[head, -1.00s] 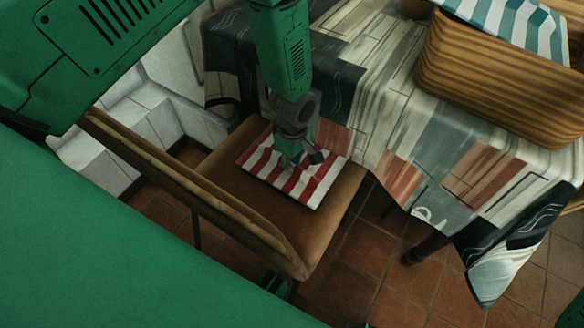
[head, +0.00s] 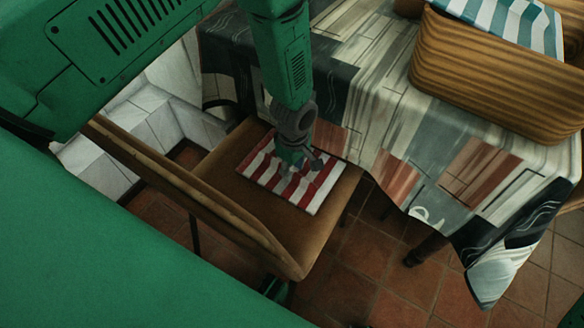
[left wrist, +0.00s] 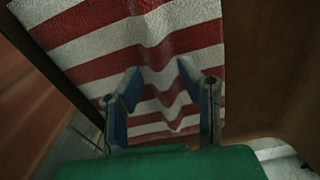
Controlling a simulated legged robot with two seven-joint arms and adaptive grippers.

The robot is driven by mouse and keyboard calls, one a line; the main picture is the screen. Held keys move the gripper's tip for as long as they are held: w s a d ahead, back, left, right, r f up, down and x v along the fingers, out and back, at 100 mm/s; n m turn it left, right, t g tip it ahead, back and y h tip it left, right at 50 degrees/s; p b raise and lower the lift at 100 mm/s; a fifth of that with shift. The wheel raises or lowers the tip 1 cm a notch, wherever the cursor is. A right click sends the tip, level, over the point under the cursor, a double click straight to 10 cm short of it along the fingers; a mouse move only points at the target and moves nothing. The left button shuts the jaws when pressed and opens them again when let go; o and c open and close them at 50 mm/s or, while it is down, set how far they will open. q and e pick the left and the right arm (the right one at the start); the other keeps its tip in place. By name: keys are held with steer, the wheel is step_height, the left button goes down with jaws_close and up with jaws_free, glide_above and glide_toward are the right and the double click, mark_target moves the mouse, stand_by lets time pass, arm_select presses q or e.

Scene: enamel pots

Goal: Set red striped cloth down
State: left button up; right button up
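The red and white striped cloth (head: 262,168) lies on the brown seat of a chair (head: 222,170). Its middle is rucked into small folds under my left gripper (head: 303,165). In the left wrist view the cloth (left wrist: 130,45) fills the upper middle, and its stripes bend into ridges between the fingers. My left gripper (left wrist: 158,95) points down at the cloth, its two blue-padded fingers apart on either side of the folds. I cannot tell whether the pads touch the fabric. My right gripper is not in view.
The chair's wooden backrest (head: 190,190) stands on the near left side. A table with a patterned tablecloth (head: 385,120) is close on the right. It bears a ribbed wooden basket (head: 490,75) with a teal striped cloth (head: 510,22). Tiled floor (head: 390,290) lies below.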

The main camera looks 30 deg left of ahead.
mark_target(291, 170)
arm_select(q)
step_height(291, 170, up, 12)
steer(key=p, duration=0.3)
steer(key=shift+f+p, duration=0.2)
steer(key=shift+p, duration=0.15)
steer(key=shift+a+f, duration=0.1)
steer(key=shift+a, duration=0.25)
